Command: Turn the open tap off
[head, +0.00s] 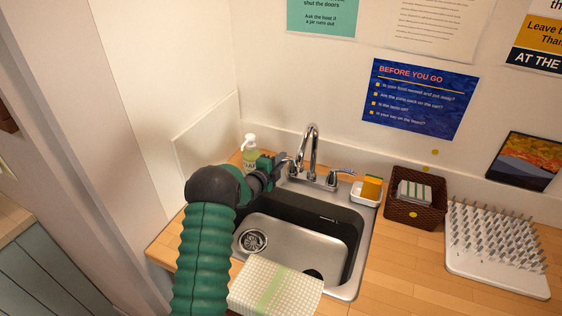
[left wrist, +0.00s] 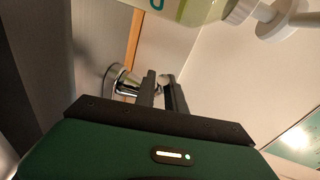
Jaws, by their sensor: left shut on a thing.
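The chrome tap (head: 312,150) stands at the back of the sink, with a tall curved spout and a lever handle on each side. The right handle (head: 341,172) is free. My left gripper (head: 281,163) reaches in from the left and is shut on the left handle (head: 291,168), which it partly hides. In the left wrist view the fingers (left wrist: 163,92) close around the lever beside its round chrome base (left wrist: 119,82). I cannot make out a water stream. My right gripper is not in view.
A soap bottle (head: 249,150) stands close behind my left gripper. The steel sink (head: 348,268) has a checked cloth (head: 285,292) over its front edge. To the right are a sponge dish (head: 364,197), a wicker basket (head: 400,217) and a white drying rack (head: 490,276).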

